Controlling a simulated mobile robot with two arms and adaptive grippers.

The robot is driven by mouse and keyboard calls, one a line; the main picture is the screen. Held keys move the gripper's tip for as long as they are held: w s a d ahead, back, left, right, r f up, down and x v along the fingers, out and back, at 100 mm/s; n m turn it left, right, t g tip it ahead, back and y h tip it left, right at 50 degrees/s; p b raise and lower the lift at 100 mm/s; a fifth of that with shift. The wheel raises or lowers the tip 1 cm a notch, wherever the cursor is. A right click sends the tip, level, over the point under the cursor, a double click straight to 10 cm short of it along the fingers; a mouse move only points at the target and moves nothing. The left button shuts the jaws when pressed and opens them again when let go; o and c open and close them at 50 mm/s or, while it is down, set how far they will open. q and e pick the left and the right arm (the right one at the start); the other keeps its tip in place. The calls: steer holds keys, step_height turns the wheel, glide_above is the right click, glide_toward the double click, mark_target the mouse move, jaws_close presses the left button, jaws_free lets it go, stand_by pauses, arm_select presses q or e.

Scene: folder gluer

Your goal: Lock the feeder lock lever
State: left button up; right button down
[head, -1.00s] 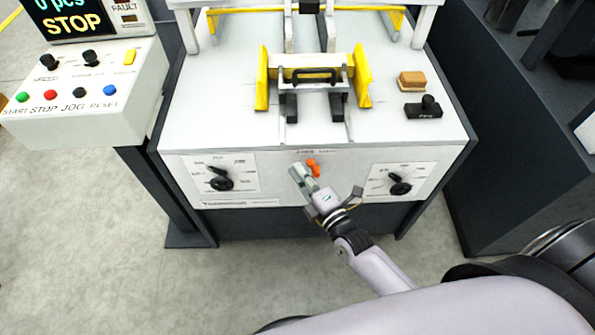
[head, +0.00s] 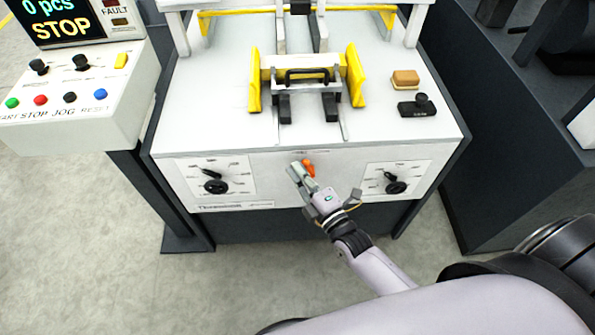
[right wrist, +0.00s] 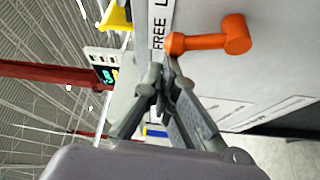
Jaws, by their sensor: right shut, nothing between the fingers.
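The orange feeder lock lever (head: 309,168) is on the white front panel of the machine, between two black dials. In the right wrist view the lever (right wrist: 212,42) shows as an orange arm with a round knob, beside a label reading "FREE" and a partly hidden second word. My right gripper (head: 296,171) is shut and empty. Its fingertips are just left of the lever in the head view. In the right wrist view the closed fingers (right wrist: 158,85) are close below the lever's end; whether they touch it I cannot tell. My left gripper is not in view.
A left dial (head: 215,187) and a right dial (head: 396,186) flank the lever. The feeder's yellow guides (head: 355,76) stand on the white top, with a sponge-like block (head: 405,79) at right. A control box (head: 75,95) stands left; its screen reads "STOP".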

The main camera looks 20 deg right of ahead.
mark_target(314, 168)
steer(key=shift+d+m, duration=0.15)
steer(key=shift+m, duration=0.15)
steer(key=shift+s+d+r+m+t+h+b, duration=0.25)
steer(key=shift+d+m+t+b, duration=0.3)
steer(key=shift+m, duration=0.55)
steer(key=shift+s+d+r+m+t+h+b, duration=0.1)
steer(key=shift+d+m+t+h+b, duration=0.35)
steer(key=shift+m, duration=0.65)
steer(key=shift+s+d+r+m+t+h+b, duration=0.1)
steer(key=shift+s+d+m+t+h+b, duration=0.1)
steer(key=shift+d+m+t+b, duration=0.65)
steer(key=shift+a+m+g+p, duration=0.15)
steer(key=shift+m+g+p, duration=0.1)
steer(key=shift+g+p, duration=0.1)
